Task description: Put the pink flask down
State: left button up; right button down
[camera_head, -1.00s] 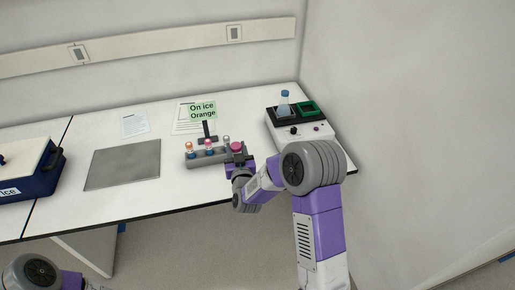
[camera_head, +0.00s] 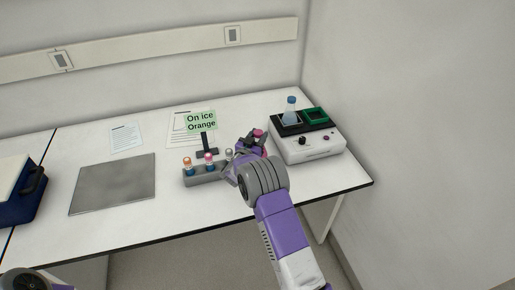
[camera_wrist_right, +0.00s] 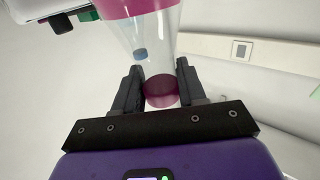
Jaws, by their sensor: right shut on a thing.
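My right gripper (camera_head: 252,143) is shut on the pink flask, whose pink cap (camera_head: 258,132) shows above the fingers in the head view. In the right wrist view the clear flask (camera_wrist_right: 153,45) sits between the two fingers (camera_wrist_right: 160,88), with its pink cap at the top edge and pink liquid low in it. It is held above the table, between the grey rack (camera_head: 203,178) and the white machine (camera_head: 310,150). The wrist and fingers hide part of the flask and the rack's right end. My left gripper is out of view.
The rack holds vials with orange, pink and grey caps. A blue-capped flask (camera_head: 291,110) stands on the machine beside a green block (camera_head: 315,116). A sign (camera_head: 201,121) stands behind the rack. A grey plate (camera_head: 115,183) and a blue box (camera_head: 25,195) are left.

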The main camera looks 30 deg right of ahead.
jog(key=shift+w+f+b, duration=0.1)
jog(key=shift+f+b, duration=0.35)
jog(key=shift+f, duration=1.6)
jog(key=shift+f, duration=0.1)
jog(key=c, duration=0.6)
grip_release()
jog(key=shift+f, duration=0.1)
jog(key=shift+c, duration=0.2)
jog(key=shift+s+a+r, duration=0.2)
jog(key=shift+a, duration=0.1)
jog(key=p+v, duration=0.2)
jog(key=v, duration=0.9)
jog(key=shift+s, duration=0.15)
jog(key=shift+a, duration=0.15)
